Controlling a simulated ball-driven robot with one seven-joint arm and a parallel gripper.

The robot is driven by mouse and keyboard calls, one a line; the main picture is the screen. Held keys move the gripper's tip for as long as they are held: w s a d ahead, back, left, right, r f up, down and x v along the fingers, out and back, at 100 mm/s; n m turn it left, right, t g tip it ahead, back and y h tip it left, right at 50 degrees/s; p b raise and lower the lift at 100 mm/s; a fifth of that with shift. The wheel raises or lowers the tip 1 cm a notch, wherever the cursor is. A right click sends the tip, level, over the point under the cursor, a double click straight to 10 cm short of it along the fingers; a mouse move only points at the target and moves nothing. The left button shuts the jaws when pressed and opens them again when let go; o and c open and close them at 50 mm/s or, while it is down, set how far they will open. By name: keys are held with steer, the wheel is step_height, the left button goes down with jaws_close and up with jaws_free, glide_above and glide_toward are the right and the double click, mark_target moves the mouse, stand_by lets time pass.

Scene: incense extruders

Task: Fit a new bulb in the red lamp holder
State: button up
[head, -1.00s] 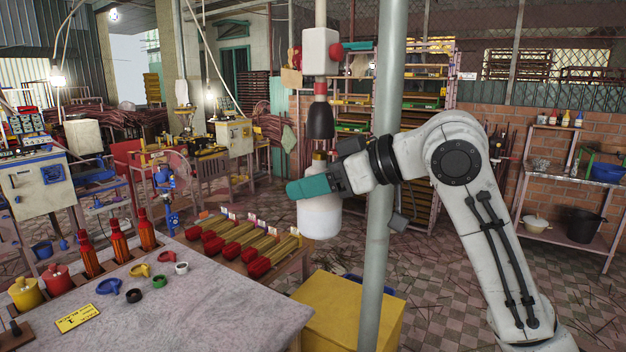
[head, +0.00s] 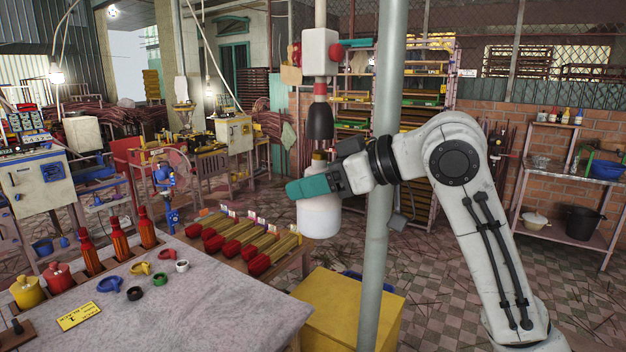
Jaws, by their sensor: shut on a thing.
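The lamp holder (head: 320,122) hangs at the top centre of the head view, a dark socket with its mouth facing down and a red band (head: 320,89) above it. My gripper (head: 312,187), with teal fingers, is shut on a large white bulb (head: 319,218). The bulb is upright, with its brass-coloured cap at the top. The cap appears just below the socket mouth, with a small gap showing between them.
A grey pole (head: 384,170) stands close beside my gripper and arm. A white box (head: 320,52) with red knobs is above the holder. A grey-topped table (head: 200,300) is at lower left, and a yellow box (head: 345,310) is below the bulb.

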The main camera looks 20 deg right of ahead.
mark_target(312, 167)
steer(key=shift+r+p, duration=1.5)
steer(key=shift+r, duration=0.1)
stand_by(1.6)
steer(key=shift+s+a+r+n+g+y+p, duration=0.1)
steer(key=shift+r+n+g+y+p, duration=0.05)
steer(key=shift+n+g+y+p, duration=0.6)
steer(key=shift+r+n+g+y+p, duration=0.15)
steer(key=shift+n+g+y+p, duration=0.4)
steer(key=shift+n+g+p, duration=0.35)
stand_by(0.6)
steer(key=shift+n, duration=0.25)
steer(key=o, duration=1.1)
steer(key=shift+f, duration=0.15)
steer(key=shift+s+d+b, duration=0.15)
steer(key=shift+d+b, duration=0.15)
steer(key=b+v, duration=0.2)
steer(key=v, duration=0.8)
steer(key=shift+r+b, duration=0.25)
steer(key=shift+b, duration=0.15)
steer(key=shift+d, duration=0.1)
